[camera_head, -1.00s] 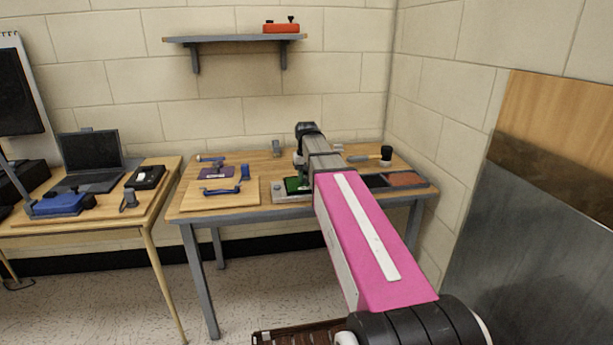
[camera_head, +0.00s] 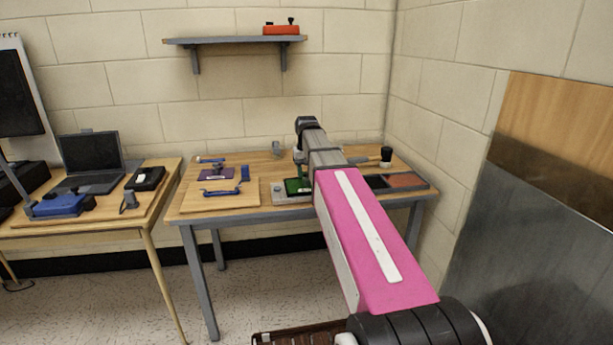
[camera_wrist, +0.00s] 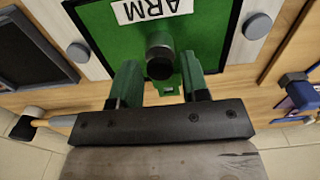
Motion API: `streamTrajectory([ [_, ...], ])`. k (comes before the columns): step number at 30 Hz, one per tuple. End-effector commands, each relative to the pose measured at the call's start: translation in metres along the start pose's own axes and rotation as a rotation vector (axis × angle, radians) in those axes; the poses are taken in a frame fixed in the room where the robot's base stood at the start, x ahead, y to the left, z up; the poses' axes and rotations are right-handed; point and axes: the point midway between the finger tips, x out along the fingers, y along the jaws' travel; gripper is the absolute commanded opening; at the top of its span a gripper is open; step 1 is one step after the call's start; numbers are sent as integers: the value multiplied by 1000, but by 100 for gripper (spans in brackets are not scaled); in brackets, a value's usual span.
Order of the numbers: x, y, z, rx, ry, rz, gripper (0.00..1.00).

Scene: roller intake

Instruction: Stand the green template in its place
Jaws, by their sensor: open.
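The green template (camera_wrist: 208,25) is a flat green panel with an upside-down white label reading "ARM". A round dark-topped knob (camera_wrist: 160,62) stands up from it. It lies in a pale grey frame (camera_wrist: 75,22) on the workbench. In the head view the template (camera_head: 297,186) shows as a small green patch near the bench's front edge, partly hidden by my arm. My gripper (camera_wrist: 160,80) is open above the template, its two fingers on either side of the knob and apart from it. The head view does not show the fingers clearly.
A mallet (camera_head: 386,155) and a tray with a dark and a reddish section (camera_head: 405,181) lie right of my arm. A wooden board (camera_head: 190,202) with blue and purple items lies left. A shelf (camera_head: 235,39) hangs above. A second table holds a laptop (camera_head: 91,152).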

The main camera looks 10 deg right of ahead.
Motion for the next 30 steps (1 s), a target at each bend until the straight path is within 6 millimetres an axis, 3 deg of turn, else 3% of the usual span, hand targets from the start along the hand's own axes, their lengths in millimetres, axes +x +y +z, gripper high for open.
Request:
streamTrajectory([
  [9, -4, 0, 0, 0, 0, 0, 42],
  [12, -4, 0, 0, 0, 0, 0, 72],
  [23, -7, 0, 0, 0, 1, 0, 72],
  [30, -36, 0, -1, 0, 2, 0, 72],
])
